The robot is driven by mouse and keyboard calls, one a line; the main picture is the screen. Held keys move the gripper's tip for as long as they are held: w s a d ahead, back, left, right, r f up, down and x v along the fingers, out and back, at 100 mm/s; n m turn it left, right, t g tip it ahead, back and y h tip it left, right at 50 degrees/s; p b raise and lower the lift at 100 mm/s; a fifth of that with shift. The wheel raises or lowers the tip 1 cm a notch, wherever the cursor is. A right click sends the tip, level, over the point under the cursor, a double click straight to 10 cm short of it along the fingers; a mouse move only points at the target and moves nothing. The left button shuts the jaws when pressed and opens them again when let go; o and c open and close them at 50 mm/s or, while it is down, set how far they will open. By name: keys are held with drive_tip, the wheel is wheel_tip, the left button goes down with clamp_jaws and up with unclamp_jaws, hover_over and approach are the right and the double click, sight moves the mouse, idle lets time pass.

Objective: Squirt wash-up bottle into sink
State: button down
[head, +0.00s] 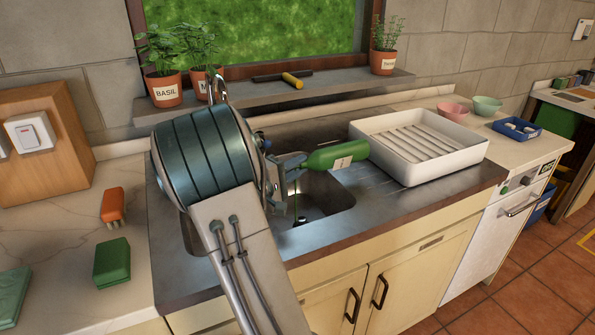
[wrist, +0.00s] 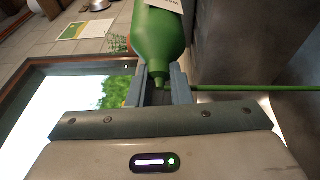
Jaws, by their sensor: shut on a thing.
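My gripper (head: 292,168) is over the sink (head: 335,193), shut on the green wash-up bottle (head: 337,156). The bottle lies nearly level, its base to the right, with a pale label on its side. In the wrist view the bottle (wrist: 160,35) shows its narrow nozzle between the two fingers. A thin green stream (wrist: 245,88) runs off from the nozzle area in the wrist view. In the head view the stream (head: 296,205) drops into the basin near the dark drain. My arm hides the left part of the sink.
A white draining tray (head: 450,161) stands right of the sink. Potted herbs, including a basil pot (head: 165,90), and a yellow-handled tool (head: 292,80) are on the sill behind. An orange brush (head: 113,205) and a green sponge (head: 112,262) lie on the left counter.

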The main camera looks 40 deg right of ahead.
idle(0.3)
drive_tip(key=shift+f+h+b, duration=0.15)
drive_tip(key=shift+h+b, duration=0.25)
drive_tip(key=shift+b, duration=0.25)
drive_tip(key=shift+a+n, duration=0.1)
drive_tip(key=shift+n, duration=0.2)
drive_tip(key=shift+r, duration=0.2)
idle(2.7)
